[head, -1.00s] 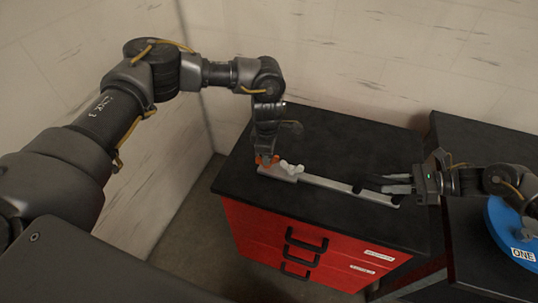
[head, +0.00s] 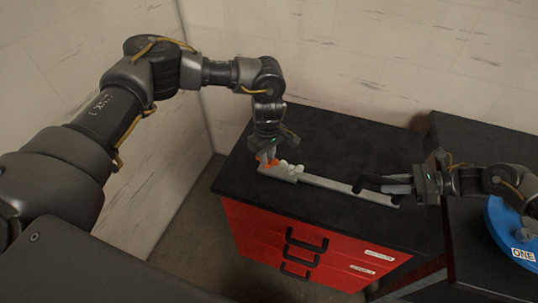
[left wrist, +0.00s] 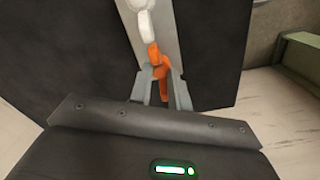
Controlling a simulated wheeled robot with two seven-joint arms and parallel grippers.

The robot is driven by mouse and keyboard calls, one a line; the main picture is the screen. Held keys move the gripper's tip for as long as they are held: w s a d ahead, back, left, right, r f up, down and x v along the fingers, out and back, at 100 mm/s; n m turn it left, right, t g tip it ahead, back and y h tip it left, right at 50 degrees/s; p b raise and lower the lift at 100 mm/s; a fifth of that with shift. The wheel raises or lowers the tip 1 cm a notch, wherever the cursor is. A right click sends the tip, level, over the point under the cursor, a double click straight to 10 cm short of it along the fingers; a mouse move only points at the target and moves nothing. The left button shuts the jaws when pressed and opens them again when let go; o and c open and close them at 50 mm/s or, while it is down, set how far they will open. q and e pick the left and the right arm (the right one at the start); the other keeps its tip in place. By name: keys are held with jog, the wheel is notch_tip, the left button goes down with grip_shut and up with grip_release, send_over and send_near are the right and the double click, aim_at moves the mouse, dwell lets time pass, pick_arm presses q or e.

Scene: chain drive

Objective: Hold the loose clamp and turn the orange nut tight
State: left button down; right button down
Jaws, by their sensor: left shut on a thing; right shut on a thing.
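The orange nut (head: 268,163) is at the left end of a light grey bar (head: 325,183) on the black cabinet top. My left gripper (head: 267,158) points down over it; in the left wrist view the fingers (left wrist: 162,85) are shut on the orange nut (left wrist: 159,62), which partly hides between them. White rounded links (head: 290,168) lie on the bar beside the nut. My right gripper (head: 375,183) comes in from the right, its fingers shut at a dark piece by the bar's right part, which looks like the clamp (head: 358,188). The fingers cover much of it.
The black-topped cabinet (head: 300,130) has red drawers (head: 270,238) with black handles. A second black surface (head: 480,135) stands to the right, with a blue round object (head: 508,230) marked ONE. Pale walls stand close behind and left. The cabinet top behind the bar is clear.

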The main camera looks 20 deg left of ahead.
jog(key=shift+f, duration=0.1)
dwell(0.3)
pick_arm(q)
jog(key=c, duration=1.4)
grip_release()
jog(key=shift+r, duration=0.1)
notch_tip(320, 180, up, 12)
pick_arm(e)
jog(key=c, duration=1.1)
grip_release()
jog(key=shift+d, duration=0.1)
